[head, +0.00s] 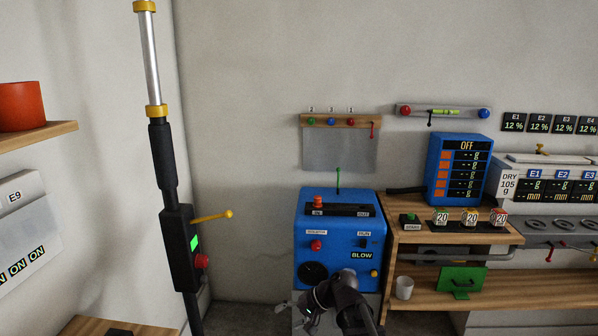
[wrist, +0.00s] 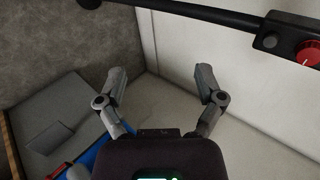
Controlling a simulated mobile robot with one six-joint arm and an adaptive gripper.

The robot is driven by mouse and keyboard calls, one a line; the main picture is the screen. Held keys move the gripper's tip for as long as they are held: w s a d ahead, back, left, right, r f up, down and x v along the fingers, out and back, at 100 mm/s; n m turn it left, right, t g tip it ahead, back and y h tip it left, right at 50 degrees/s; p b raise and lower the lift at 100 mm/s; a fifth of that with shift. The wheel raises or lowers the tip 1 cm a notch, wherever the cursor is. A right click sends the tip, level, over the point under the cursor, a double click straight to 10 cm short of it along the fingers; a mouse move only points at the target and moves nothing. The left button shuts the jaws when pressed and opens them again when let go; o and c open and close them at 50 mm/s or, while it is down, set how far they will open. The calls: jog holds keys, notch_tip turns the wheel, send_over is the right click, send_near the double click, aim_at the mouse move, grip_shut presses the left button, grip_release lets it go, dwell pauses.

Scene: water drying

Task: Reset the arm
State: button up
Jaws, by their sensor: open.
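My gripper (wrist: 163,84) is open in the wrist view, with its two grey fingers spread apart and nothing between them. Behind the fingers are a pale wall and a grey surface. In the head view my dark arm (head: 345,297) shows at the bottom centre, in front of the lower part of a blue machine (head: 330,225). My arm hides part of the machine's lower front.
A black pole with a control box (head: 180,250) and a yellow lever (head: 212,217) stands left of the blue machine. To the right, a wooden bench (head: 515,290) holds a white cup (head: 404,287) and a green item (head: 462,281). A blue display box (head: 458,170) stands above.

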jog(key=s+d+f+h, duration=0.2)
jog(key=s+d+h, duration=0.1)
jog(key=d, duration=0.4)
jog(key=s+d+f+n+h+p, duration=0.1)
jog(key=s+d+f+h, duration=0.1)
jog(key=s+d+h, duration=0.3)
jog(key=s+d+f+h, duration=0.1)
jog(key=s+d+h, duration=0.1)
jog(key=d, duration=0.6)
notch_tip(320, 180, up, 19)
jog(key=p, duration=1.9)
jog(key=shift+w+r+g+p, duration=0.15)
jog(key=shift+w+g+p, duration=0.15)
jog(key=shift+g, duration=0.1)
